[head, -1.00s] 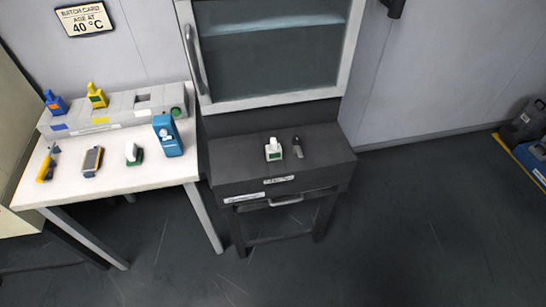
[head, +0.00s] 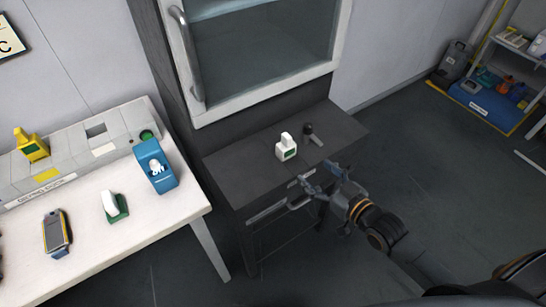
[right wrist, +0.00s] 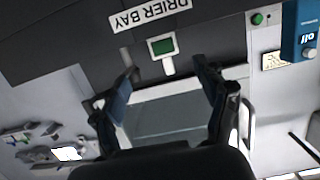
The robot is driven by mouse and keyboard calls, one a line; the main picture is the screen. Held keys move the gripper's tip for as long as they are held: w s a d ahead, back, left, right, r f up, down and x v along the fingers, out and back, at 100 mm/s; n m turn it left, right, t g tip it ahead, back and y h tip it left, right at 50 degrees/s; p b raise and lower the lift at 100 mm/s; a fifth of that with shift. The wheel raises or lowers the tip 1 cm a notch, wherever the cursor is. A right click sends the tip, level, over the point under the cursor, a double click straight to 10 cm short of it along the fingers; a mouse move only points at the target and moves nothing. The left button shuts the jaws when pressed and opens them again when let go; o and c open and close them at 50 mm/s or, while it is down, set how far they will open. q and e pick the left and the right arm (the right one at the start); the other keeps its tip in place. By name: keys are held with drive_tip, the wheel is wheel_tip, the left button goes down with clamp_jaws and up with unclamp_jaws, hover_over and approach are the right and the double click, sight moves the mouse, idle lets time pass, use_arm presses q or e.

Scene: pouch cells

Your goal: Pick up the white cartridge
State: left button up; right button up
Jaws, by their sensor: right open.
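The white cartridge (head: 286,148), with a green panel on its front, stands upright on the dark ledge (head: 228,168) under the glass-doored cabinet. My right gripper (head: 315,184) is open and empty, in front of the ledge's front edge and apart from the cartridge. In the right wrist view the picture is upside down, and the cartridge (right wrist: 162,50) shows ahead between the spread fingertips (right wrist: 165,70). My left gripper is not in view.
A small dark handled item (head: 312,132) lies right of the cartridge. The white table (head: 150,232) at left holds a blue dispenser (head: 157,168), a white-and-green piece (head: 114,207) and a yellow-grey handheld device (head: 56,233). A shelf rack with a blue base (head: 480,105) stands far right.

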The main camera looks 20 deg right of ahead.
sight(290, 152)
drive_tip(key=x, duration=0.7)
drive_tip(key=shift+w, duration=0.4)
drive_tip(key=shift+a+p+x, duration=0.15)
drive_tip(key=shift+p+x, duration=0.1)
drive_tip(key=shift+x, duration=1.2)
drive_tip(key=shift+a+p+x, duration=0.2)
drive_tip(key=shift+x, duration=1.25)
drive_tip(key=shift+s+r, duration=0.15)
drive_tip(key=c, duration=1.5)
